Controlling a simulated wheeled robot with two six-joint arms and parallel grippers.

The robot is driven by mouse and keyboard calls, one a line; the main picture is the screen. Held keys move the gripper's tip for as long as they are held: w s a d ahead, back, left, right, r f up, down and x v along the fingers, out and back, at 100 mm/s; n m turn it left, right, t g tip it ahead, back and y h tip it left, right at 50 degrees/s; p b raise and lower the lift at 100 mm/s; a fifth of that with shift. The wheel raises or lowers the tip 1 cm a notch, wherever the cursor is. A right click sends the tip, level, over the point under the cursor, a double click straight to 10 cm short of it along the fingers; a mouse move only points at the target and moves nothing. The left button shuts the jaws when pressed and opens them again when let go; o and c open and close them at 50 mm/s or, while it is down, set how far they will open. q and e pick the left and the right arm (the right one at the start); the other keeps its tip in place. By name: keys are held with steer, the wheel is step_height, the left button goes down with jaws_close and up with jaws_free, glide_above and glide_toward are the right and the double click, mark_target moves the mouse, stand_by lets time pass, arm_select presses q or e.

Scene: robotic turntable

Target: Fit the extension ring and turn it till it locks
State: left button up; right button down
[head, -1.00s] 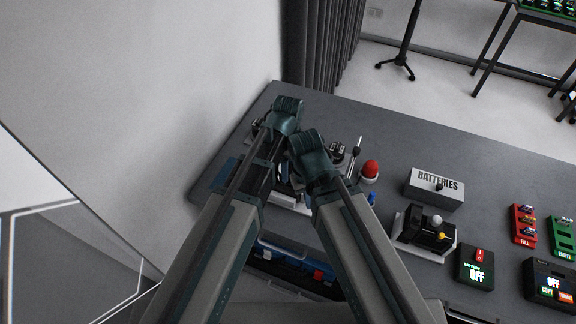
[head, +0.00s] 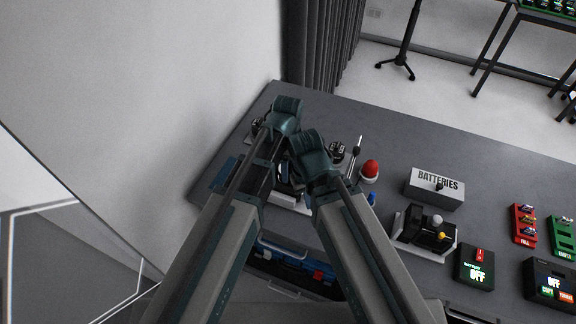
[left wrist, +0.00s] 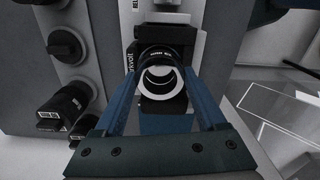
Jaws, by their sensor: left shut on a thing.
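In the left wrist view my left gripper (left wrist: 160,78) has its two blue fingers closed on a dark ring (left wrist: 160,57) with small white lettering and a pale inner face. The ring sits in front of a black mount (left wrist: 165,105) on a grey device, and I cannot tell whether it is seated or how far it is turned. In the head view both forearms reach to the left part of the table, and the left wrist (head: 286,113) and right wrist (head: 313,155) hide most of the work there. The right fingertips are hidden.
Dark knobs (left wrist: 64,45) stick out from the grey panel beside the left gripper. The table's back strip is clear.

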arm_select(q)
steer(key=shift+f+b, duration=0.6)
steer(key=shift+f, duration=0.05)
stand_by(1.4)
steer(key=shift+m, duration=1.6)
steer(key=shift+m, duration=1.6)
steer(key=shift+m, duration=0.9)
steer(key=o, duration=1.4)
steer(key=shift+s, duration=0.1)
steer(key=shift+c, duration=0.2)
